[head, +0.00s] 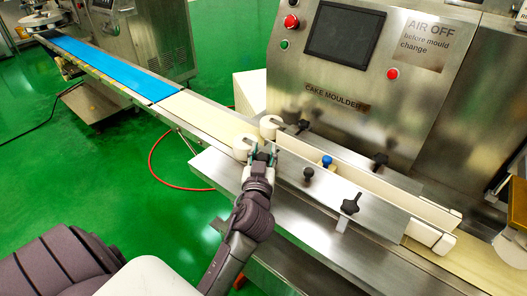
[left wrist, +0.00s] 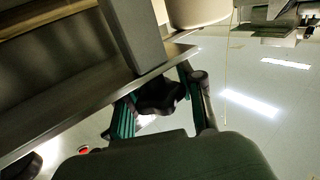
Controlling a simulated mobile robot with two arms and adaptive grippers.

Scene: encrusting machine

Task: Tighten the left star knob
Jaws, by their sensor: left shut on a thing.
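My left gripper (head: 262,154) is at the left end of the near metal guide rail of the cake moulder, beside a white roller (head: 244,149). In the left wrist view its two teal-padded fingers (left wrist: 157,103) sit on either side of the black left star knob (left wrist: 158,95) and are shut on it. The knob is just off the rail edge. In the head view the gripper mostly hides this knob. Another black star knob (head: 351,206) stands at the right on the near rail. My right gripper is not in view.
The control panel (head: 345,35) rises behind. A red hose (head: 160,172) loops on the green floor (head: 110,180).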

